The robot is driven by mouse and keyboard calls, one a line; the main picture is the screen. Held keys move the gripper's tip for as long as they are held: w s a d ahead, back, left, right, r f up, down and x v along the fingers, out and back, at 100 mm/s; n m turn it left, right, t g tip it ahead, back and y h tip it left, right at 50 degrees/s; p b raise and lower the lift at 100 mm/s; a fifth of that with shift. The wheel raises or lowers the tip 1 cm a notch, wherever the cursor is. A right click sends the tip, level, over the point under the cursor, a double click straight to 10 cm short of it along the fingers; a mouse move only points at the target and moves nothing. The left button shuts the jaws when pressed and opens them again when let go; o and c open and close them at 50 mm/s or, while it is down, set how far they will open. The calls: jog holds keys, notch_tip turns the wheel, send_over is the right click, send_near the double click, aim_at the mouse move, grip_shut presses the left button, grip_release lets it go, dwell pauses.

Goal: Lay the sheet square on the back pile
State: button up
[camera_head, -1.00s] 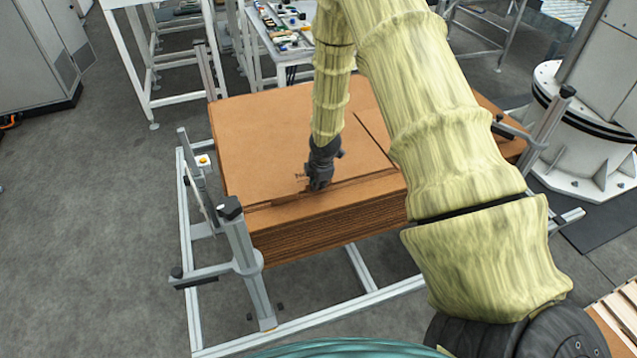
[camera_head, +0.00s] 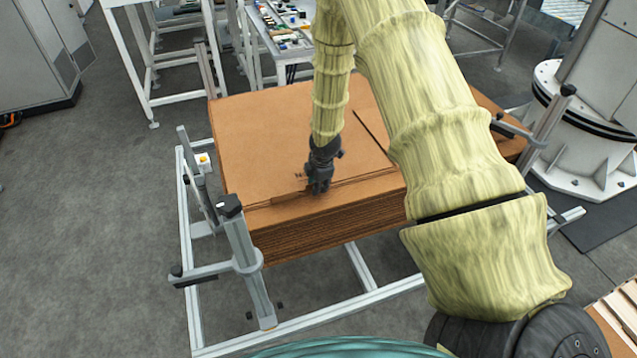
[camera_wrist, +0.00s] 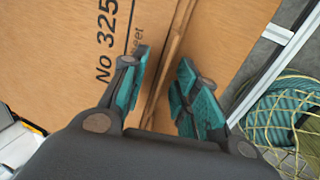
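A brown cardboard sheet (camera_head: 265,140) lies on top of a thick stack of brown sheets (camera_head: 320,230) in a metal frame. It lies flat as far as I can see; my arm covers part of it. In the wrist view the sheet (camera_wrist: 60,40) carries the print "No 325", and a narrow raised strip or fold (camera_wrist: 168,60) runs beside it. My gripper (camera_head: 318,195) points down at the near edge of the stack. In the wrist view its teal fingers (camera_wrist: 163,85) are apart, one on each side of the strip. I cannot tell whether they touch it.
A corner post (camera_head: 245,255) of the frame stands at the near left, another post (camera_head: 550,125) at the right. A dark slit (camera_head: 374,137) runs across the top beside my arm. Behind is a table with small parts (camera_head: 280,25). The floor at left is clear.

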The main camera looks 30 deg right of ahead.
jog(key=v, duration=1.2)
jog(key=s+a+f+m+g+y+b, duration=0.2)
jog(key=s+a+f+m, duration=0.5)
jog(key=s+a+f, duration=0.75)
jog(key=s+a+f+m, duration=0.1)
jog(key=s+f+m, duration=0.2)
jog(key=s, duration=0.4)
jog(key=s+a+f+m+b, duration=0.1)
jog(key=s+a+f+m, duration=0.1)
jog(key=s+f, duration=0.3)
jog(key=s+a+f+m+g+h+b, duration=0.1)
jog(key=s+a+f+m, duration=0.1)
jog(key=s, duration=0.8)
notch_tip(320, 180, down, 3)
jog(key=shift+r+m, duration=0.1)
jog(key=shift+m, duration=0.7)
